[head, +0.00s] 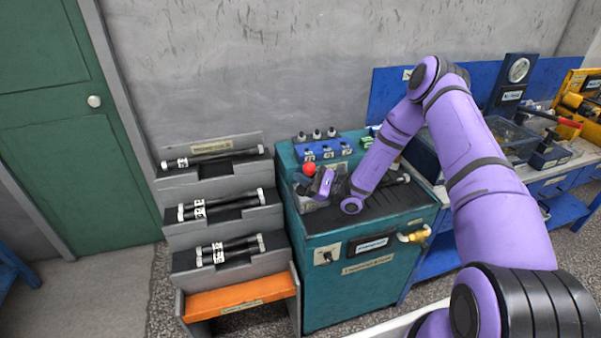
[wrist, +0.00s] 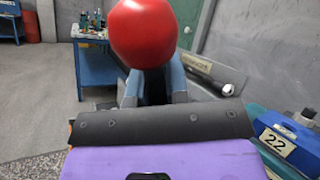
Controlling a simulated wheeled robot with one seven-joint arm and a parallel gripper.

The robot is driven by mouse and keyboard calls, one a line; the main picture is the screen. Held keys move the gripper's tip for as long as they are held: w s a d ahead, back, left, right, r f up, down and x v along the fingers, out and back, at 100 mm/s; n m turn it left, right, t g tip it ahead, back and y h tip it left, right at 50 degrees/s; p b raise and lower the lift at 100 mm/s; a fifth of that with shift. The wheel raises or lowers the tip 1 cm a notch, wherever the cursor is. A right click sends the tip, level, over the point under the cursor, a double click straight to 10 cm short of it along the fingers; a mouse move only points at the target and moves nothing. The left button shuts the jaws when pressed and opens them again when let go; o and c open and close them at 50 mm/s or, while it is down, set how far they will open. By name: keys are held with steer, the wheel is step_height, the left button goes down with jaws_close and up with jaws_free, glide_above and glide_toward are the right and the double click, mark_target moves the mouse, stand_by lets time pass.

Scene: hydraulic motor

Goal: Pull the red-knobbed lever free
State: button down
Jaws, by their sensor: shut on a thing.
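The red knob of the lever (head: 309,169) shows above the left part of the teal machine's top in the head view. In the wrist view the red knob (wrist: 143,32) is large at the top, just beyond my fingertips. My gripper (head: 306,186) is at the lever just below the knob. In the wrist view its blue-grey fingers (wrist: 154,85) are shut on the lever below the knob. The lever's shaft and its lower end are hidden by the fingers and wrist.
The teal machine (head: 362,288) has a blue block with numbered labels (head: 328,150) behind the lever. A grey stepped rack (head: 190,244) with several black hoses stands to the left. A blue workbench (head: 565,187) with tools is at the right. The wall is close behind.

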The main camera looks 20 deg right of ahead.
steer(key=shift+s+f, duration=0.1)
steer(key=shift+f, duration=0.05)
stand_by(0.3)
steer(key=c, duration=1.1)
jaws_free()
steer(key=shift+s+d+f, duration=0.2)
steer(key=shift+d, duration=0.3)
steer(key=s+d+f, duration=0.1)
steer(key=s+d, duration=0.2)
steer(key=d, duration=0.4)
steer(key=s+d, duration=0.3)
steer(key=d, duration=0.4)
steer(key=shift+s+f, duration=0.3)
steer(key=shift+f, duration=0.1)
steer(key=shift+r+n, duration=0.1)
steer(key=shift+n, duration=0.2)
